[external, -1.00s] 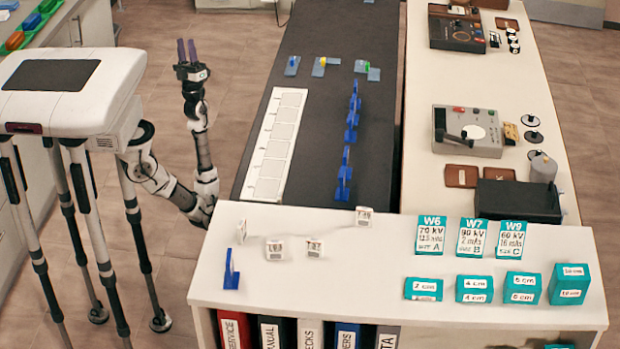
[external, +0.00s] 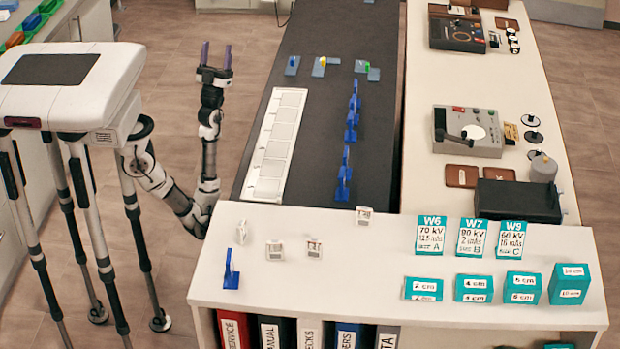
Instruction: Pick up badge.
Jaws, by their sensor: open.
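Several small white badge-like tags lie on the white counter: one blank-looking tag (external: 245,248) at the left, one with a dark label (external: 275,251), one beside it (external: 314,247), and one farther back (external: 364,215). Their lettering is too small to read surely, and I cannot tell which one the task means. My gripper (external: 216,56) is open and empty, fingers pointing up, in the air left of the dark table. It is well apart from all the tags.
A blue stand (external: 231,270) is at the counter's left front. Teal boxes (external: 472,289) and teal cards (external: 431,236) fill its right. The dark table (external: 316,130) holds a white sectioned strip (external: 273,150) and blue holders (external: 351,110). The counter's middle is fairly clear.

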